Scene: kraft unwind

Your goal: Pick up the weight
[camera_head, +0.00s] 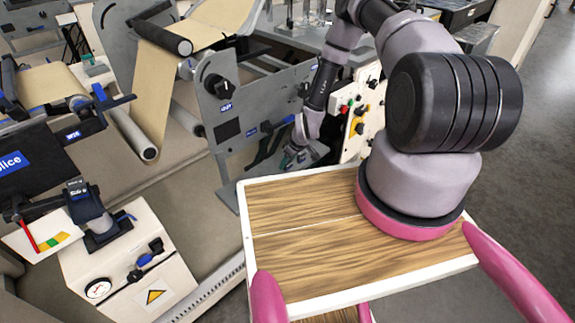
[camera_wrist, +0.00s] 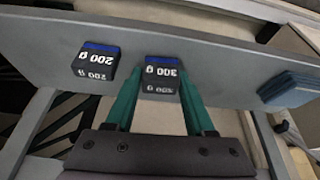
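Two black blocks with blue edges and white print lie on a grey surface in the wrist view. The block marked 200 g (camera_wrist: 95,62) is at the left. The block marked 300 g (camera_wrist: 161,74) is in the middle, between the tips of my gripper's two green fingers (camera_wrist: 161,82). The fingers stand apart on either side of it, and I see no clear grip on it. In the head view my gripper (camera_head: 292,156) is small, low beside the grey machine frame, and the weights cannot be made out there.
A dark blue-grey stack (camera_wrist: 291,88) lies right of the weights. The grey machine frame (camera_head: 228,120) with its kraft paper web (camera_head: 160,85) stands close to my arm. A control panel (camera_head: 362,120) with buttons is just right of my gripper. A white cabinet (camera_head: 130,270) with a gauge is lower left.

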